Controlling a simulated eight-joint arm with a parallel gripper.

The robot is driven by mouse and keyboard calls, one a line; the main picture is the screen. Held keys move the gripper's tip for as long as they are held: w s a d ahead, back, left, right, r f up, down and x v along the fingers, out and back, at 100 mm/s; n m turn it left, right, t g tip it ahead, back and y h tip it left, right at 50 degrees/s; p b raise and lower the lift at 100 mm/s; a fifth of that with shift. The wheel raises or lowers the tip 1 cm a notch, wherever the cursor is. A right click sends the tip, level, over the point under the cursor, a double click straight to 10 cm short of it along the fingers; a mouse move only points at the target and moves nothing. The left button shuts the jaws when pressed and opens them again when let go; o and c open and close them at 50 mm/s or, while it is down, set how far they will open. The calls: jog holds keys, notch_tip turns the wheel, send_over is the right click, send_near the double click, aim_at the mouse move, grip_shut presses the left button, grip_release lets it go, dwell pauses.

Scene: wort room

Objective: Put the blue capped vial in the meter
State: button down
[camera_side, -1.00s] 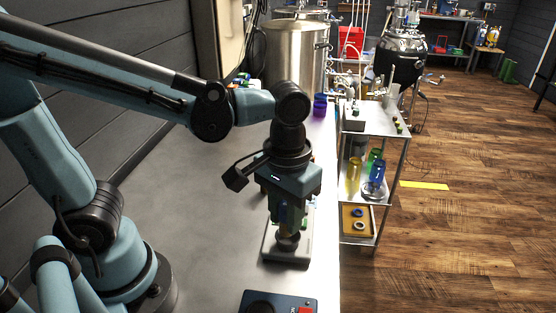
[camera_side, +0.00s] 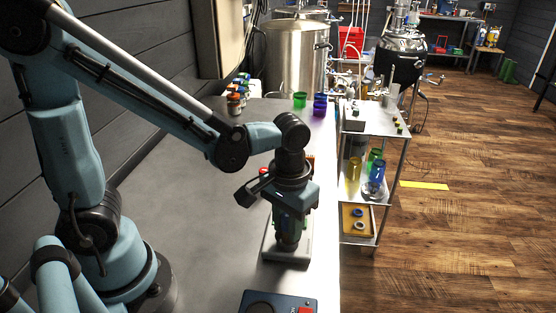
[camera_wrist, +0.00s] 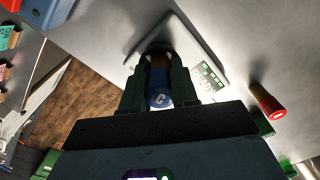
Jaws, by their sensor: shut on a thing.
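The blue capped vial (camera_wrist: 160,99) is between the two fingers of my gripper (camera_wrist: 158,90) in the wrist view, with its blue cap toward the camera and an amber body beyond. The pale meter (camera_wrist: 207,74), with small green markings, lies right behind it. The vial's far end is over or in the meter's dark round part; I cannot tell how deep. In the side view my gripper (camera_side: 291,236) points down low over the meter (camera_side: 287,257) on the bench, and its fingers hide the vial.
A dark blue box with a red button (camera_side: 279,302) is at the bench front. A green cup (camera_side: 300,100), purple cups (camera_side: 320,105) and several vials (camera_side: 236,98) stand farther back. A shelved cart (camera_side: 376,120) is right of the bench.

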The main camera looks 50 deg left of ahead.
jog(key=shift+f, duration=0.6)
jog(key=c, duration=0.9)
grip_release()
jog(key=shift+o, duration=0.2)
notch_tip(320, 180, up, 13)
jog(key=a+f+m+t, duration=0.2)
jog(key=a+f+t, duration=0.1)
jog(key=a+t, duration=0.4)
jog(key=shift+a+f, duration=0.2)
jog(key=shift+a, duration=0.15)
jog(key=shift+s, duration=0.1)
